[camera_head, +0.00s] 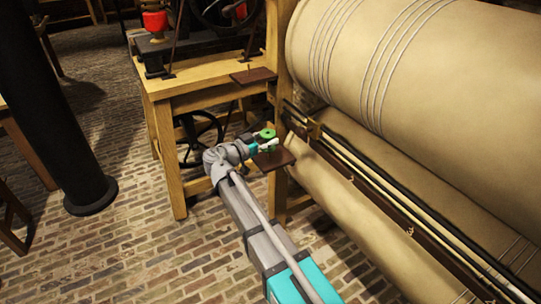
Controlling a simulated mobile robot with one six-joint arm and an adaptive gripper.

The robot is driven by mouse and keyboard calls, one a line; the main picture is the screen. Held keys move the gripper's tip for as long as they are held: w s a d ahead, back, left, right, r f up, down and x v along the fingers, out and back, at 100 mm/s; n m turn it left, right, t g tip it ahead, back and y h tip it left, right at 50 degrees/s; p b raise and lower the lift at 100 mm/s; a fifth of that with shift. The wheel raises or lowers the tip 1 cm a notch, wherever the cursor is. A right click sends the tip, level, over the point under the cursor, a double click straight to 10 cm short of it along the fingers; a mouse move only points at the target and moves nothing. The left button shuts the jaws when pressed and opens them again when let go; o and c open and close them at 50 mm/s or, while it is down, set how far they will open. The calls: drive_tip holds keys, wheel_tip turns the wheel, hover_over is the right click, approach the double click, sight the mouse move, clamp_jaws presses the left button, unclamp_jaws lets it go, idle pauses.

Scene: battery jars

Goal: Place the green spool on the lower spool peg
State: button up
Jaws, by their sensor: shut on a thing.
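The green spool (267,133) is small in the head view, at the end of my arm. My gripper (268,143) is shut on it, with pale fingers at its near side. The spool appears over or just beside the lower brown shelf (275,160), which sticks out from the wooden post beside the big roller. The lower spool peg cannot be made out; my gripper and the spool may hide it. I cannot tell whether the spool touches the peg or the shelf.
An upper brown shelf (254,75) with a thin upright on it sits higher on the same frame. A wooden workbench (208,86) stands behind my gripper. Large tan rollers (420,60) and a dark rail (385,190) fill the right. A black column (60,110) stands left on open brick floor.

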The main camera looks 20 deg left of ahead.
sight(269, 149)
drive_tip(key=shift+w+a+f+b, duration=0.15)
drive_tip(key=shift+w+f+b, duration=0.4)
drive_tip(key=shift+f, duration=0.15)
drive_tip(key=shift+w+a+f+b, duration=0.1)
drive_tip(key=shift+w+f+b, duration=0.4)
drive_tip(key=shift+f, duration=0.2)
drive_tip(key=shift+w, duration=0.1)
drive_tip(key=shift+w+a+f+b, duration=0.1)
drive_tip(key=shift+w+f+b, duration=0.25)
drive_tip(key=shift+f+b, duration=1.6)
drive_tip(key=shift+f, duration=0.05)
drive_tip(key=shift+f, duration=0.1)
drive_tip(key=o, duration=1)
drive_tip(key=shift+c, duration=0.2)
drive_tip(key=v, duration=1.2)
